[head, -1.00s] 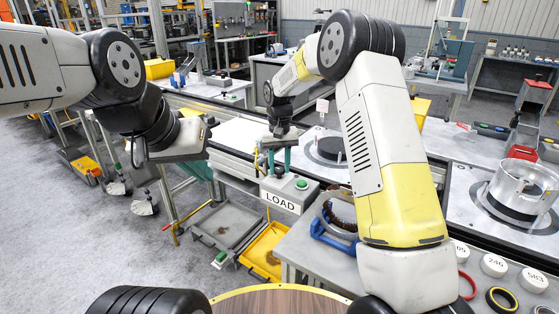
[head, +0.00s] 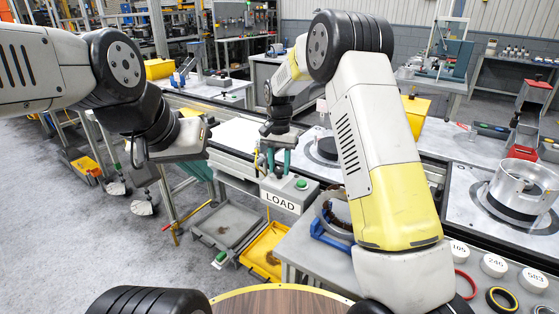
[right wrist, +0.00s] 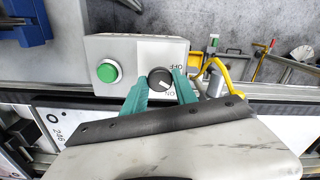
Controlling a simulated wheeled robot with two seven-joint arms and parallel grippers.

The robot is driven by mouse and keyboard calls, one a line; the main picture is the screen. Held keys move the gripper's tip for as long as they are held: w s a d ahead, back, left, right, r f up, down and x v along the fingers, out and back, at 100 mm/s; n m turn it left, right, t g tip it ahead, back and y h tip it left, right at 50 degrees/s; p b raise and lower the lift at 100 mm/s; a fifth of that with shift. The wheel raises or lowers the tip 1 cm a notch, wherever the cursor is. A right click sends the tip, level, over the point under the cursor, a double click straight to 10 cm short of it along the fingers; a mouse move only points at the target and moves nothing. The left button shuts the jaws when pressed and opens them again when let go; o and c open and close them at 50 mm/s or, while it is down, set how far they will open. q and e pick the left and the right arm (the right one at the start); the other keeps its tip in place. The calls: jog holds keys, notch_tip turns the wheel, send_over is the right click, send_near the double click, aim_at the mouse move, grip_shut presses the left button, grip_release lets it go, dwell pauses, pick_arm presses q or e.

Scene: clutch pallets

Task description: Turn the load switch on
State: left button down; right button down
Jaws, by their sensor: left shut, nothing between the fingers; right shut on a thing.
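The load switch box (head: 289,189) is a grey box with a LOAD label on its front and a green button on top. It also shows in the right wrist view (right wrist: 136,50), with the green button (right wrist: 107,71) left of a black rotary knob (right wrist: 159,78). My right gripper (right wrist: 163,84) has its teal fingers shut on the knob from both sides. The knob's pale mark points to the lower right, toward the partly hidden ON lettering; OFF is at the upper right. In the head view my right gripper (head: 277,164) is over the box. My left gripper (head: 184,147) is shut and empty.
A yellow hooked bar (right wrist: 215,71) stands close beside the box. A grey tray (head: 227,224) and a yellow bin (head: 263,250) lie below. A bench with a blue clamp (head: 328,234) and numbered discs (head: 494,265) stands to the right. Floor at left is open.

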aim_at(280, 169)
jog(key=m, duration=0.5)
jog(key=shift+m, duration=0.7)
jog(key=c, duration=1)
grip_release()
jog(key=shift+o, duration=0.2)
jog(key=shift+r, duration=3.95)
